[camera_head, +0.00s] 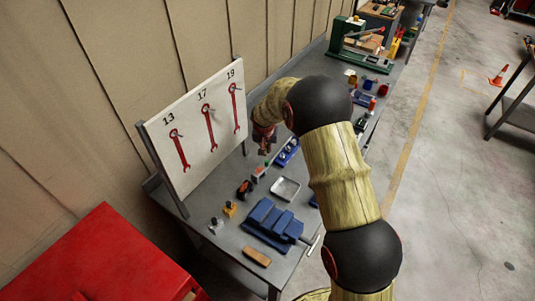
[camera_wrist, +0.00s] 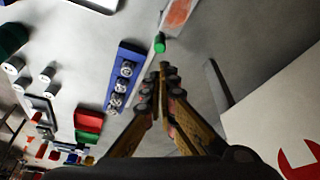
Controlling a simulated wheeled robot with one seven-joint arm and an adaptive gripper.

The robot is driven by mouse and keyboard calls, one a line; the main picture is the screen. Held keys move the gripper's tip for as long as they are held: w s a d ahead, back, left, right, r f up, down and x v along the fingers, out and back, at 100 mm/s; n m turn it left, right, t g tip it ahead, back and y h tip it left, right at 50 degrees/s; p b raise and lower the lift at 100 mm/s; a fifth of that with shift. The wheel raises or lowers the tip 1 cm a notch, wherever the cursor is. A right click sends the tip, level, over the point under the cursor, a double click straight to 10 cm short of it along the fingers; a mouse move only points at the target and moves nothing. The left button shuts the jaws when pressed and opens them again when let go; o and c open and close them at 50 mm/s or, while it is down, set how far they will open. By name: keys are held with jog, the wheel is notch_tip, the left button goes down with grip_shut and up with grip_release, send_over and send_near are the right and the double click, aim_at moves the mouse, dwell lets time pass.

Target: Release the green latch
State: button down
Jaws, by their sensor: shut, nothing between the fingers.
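A small green piece (camera_wrist: 160,44) shows in the wrist view, just beyond my fingertips, at the near end of a pale body with a red patch (camera_wrist: 178,14). It looks like a cap; I cannot tell whether it is the green latch. In the head view, a small green spot (camera_head: 267,163) lies on the bench just below my gripper (camera_head: 264,143). My gripper (camera_wrist: 162,68) points down over the bench, fingertips together and empty, apart from the green piece. No other clear green latch shows.
A blue socket holder (camera_wrist: 123,80) lies left of my fingers. A board with red wrenches (camera_head: 203,125) stands close behind. A metal tray (camera_head: 286,188) and blue vise (camera_head: 272,222) are nearer on the bench. A green machine (camera_head: 360,50) stands at the far end.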

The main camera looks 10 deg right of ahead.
jog(key=shift+v, duration=2.65)
jog(key=shift+w, duration=0.1)
jog(key=s+f+n+g, duration=0.1)
jog(key=s+n+g, duration=0.15)
jog(key=s, duration=0.75)
jog(key=s+d+r+t+b, duration=0.1)
jog(key=s+r+b, duration=0.2)
jog(key=s, duration=0.8)
jog(key=s+d+r+t+b, duration=0.1)
jog(key=s+r+t+b, duration=0.1)
jog(key=s+r+b, duration=0.2)
jog(key=s+d+r+n+t+y+b, duration=0.1)
jog(key=s+r+b, duration=0.3)
jog(key=s, duration=1.4)
jog(key=shift+s+d+r, duration=0.2)
jog(key=shift+d+r, duration=0.3)
jog(key=shift+r, duration=1.9)
